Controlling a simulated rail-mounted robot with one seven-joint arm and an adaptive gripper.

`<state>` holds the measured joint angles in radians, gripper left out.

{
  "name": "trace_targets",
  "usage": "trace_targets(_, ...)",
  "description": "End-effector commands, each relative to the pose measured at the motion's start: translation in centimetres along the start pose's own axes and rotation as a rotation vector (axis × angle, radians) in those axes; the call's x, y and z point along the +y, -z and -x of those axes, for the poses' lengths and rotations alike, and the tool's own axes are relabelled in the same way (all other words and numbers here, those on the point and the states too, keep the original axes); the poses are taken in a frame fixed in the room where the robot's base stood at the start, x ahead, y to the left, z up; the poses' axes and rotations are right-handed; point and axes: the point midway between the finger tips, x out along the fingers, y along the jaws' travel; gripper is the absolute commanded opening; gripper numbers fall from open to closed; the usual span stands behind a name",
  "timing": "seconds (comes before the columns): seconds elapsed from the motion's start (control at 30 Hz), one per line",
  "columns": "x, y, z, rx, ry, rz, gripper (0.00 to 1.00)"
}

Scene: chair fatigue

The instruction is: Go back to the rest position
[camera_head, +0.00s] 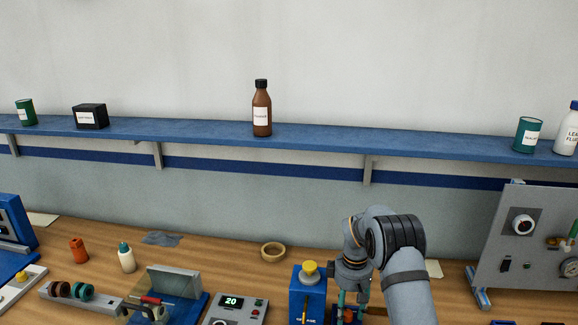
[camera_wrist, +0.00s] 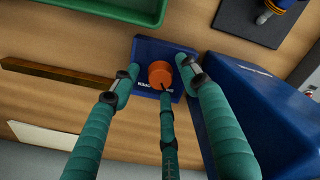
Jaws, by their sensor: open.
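My gripper (camera_wrist: 160,82) is open, with its green fingers spread around an orange knob (camera_wrist: 160,70). The knob sits on a small blue base with white lettering (camera_wrist: 149,49). I cannot tell whether the fingers touch the knob. In the head view my gripper (camera_head: 348,302) points down at the front of the bench, right of a blue box with a yellow button (camera_head: 308,290). My arm hides part of the bench there.
A blue shelf (camera_head: 200,133) with bottles and cans crosses the wall. The air above the bench is clear.

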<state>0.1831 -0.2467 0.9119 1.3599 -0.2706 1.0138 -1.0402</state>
Motion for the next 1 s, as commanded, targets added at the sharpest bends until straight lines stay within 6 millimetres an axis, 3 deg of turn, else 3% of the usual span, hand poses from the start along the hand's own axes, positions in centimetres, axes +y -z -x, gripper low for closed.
trace_targets(0.8, -0.1, -0.1, 0.2, -0.004, 0.001, -1.043, 0.45)
trace_targets(1.0, 0.0, 0.1, 3.5, 0.003, -0.001, -1.042, 0.45)
